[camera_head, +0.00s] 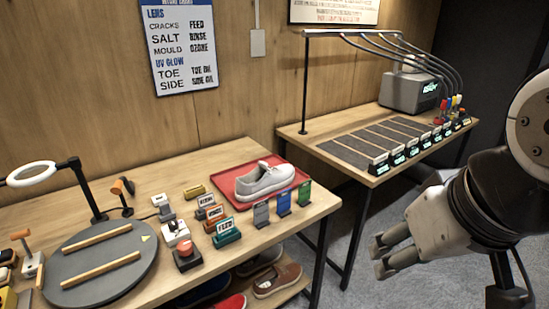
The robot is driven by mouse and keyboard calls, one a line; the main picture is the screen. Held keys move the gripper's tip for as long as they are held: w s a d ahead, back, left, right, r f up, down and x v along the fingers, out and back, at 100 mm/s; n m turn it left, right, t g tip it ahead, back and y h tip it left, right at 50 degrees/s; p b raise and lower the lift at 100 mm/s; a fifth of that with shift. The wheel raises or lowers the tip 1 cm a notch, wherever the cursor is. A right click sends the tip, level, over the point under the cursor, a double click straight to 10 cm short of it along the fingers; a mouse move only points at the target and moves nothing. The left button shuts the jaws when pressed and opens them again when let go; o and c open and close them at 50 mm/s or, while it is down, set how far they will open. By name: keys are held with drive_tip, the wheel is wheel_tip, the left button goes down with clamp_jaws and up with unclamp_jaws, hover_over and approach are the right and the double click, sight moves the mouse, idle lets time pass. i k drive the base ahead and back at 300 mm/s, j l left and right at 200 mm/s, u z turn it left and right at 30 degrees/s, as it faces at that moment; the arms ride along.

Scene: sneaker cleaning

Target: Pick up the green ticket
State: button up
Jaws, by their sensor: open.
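The green ticket (304,194) stands upright near the right end of the left table (322,204). It is at the right of a short row, beside a blue ticket (284,204) and a grey ticket (261,214). My gripper (381,258) is open and empty. It is to the right of the left table and appears lower in the picture than the green ticket, well apart from it.
A grey sneaker (264,181) sits on a red tray (299,177) just behind the tickets. Labelled blocks, including a teal FEED block (226,232), stand to their left. A second table (292,130) with dark lanes and a grey machine (410,92) is behind.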

sight(304, 189)
drive_tip(key=i+u, duration=0.35)
drive_tip(key=i, duration=0.85)
